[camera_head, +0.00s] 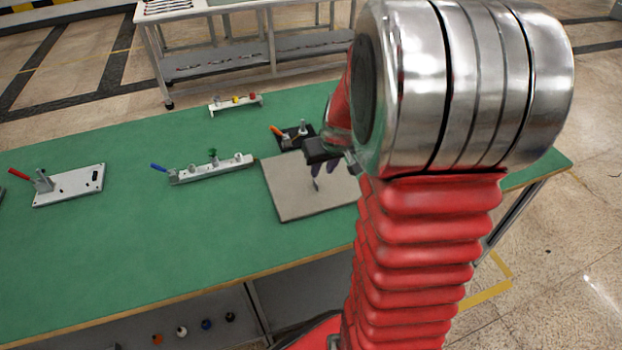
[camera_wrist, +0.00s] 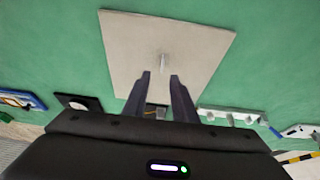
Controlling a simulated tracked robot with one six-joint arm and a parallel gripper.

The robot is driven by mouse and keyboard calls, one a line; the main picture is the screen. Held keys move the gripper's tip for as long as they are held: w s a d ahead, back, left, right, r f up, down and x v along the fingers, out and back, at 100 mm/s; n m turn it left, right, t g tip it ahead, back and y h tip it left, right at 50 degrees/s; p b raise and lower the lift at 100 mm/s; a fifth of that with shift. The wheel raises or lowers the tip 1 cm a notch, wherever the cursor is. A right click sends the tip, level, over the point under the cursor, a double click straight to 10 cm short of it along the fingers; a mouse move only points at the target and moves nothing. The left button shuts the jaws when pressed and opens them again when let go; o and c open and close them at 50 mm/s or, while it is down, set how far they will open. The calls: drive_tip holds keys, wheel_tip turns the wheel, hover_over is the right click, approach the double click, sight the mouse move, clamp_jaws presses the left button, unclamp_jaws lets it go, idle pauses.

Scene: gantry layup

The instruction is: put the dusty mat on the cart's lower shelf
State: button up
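A flat beige-grey square mat (camera_head: 285,194) lies on the green workbench. It fills the upper middle of the wrist view (camera_wrist: 130,45), with a small grey upright tab or handle (camera_wrist: 163,62) near its middle. My gripper (camera_head: 323,170) is above the mat, and its two dark fingers (camera_wrist: 160,76) are apart with nothing between them. The tab appears just beyond the fingertips; I cannot tell the exact height gap. My arm hides the mat's right part in the head view. The wheeled cart stands behind the bench, with its grey lower shelf (camera_head: 225,63) holding small dark and red items.
Behind the mat is a black fixture with an orange handle (camera_head: 278,131). To its left are a blue-handled clamp rail (camera_head: 212,170) and a red-handled plate (camera_head: 70,186). A small white rack (camera_head: 236,104) stands near the back edge. Bare green bench (camera_head: 150,240) lies at front left.

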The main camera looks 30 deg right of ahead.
sight(317, 179)
drive_tip(key=shift+x, duration=1.7)
drive_tip(key=shift+f, duration=0.1)
drive_tip(key=shift+a+x, duration=0.15)
drive_tip(key=shift+x, duration=1.1)
drive_tip(key=shift+a+x, duration=0.1)
drive_tip(key=shift+x, duration=1.15)
drive_tip(key=shift+w, duration=0.15)
clamp_jaws()
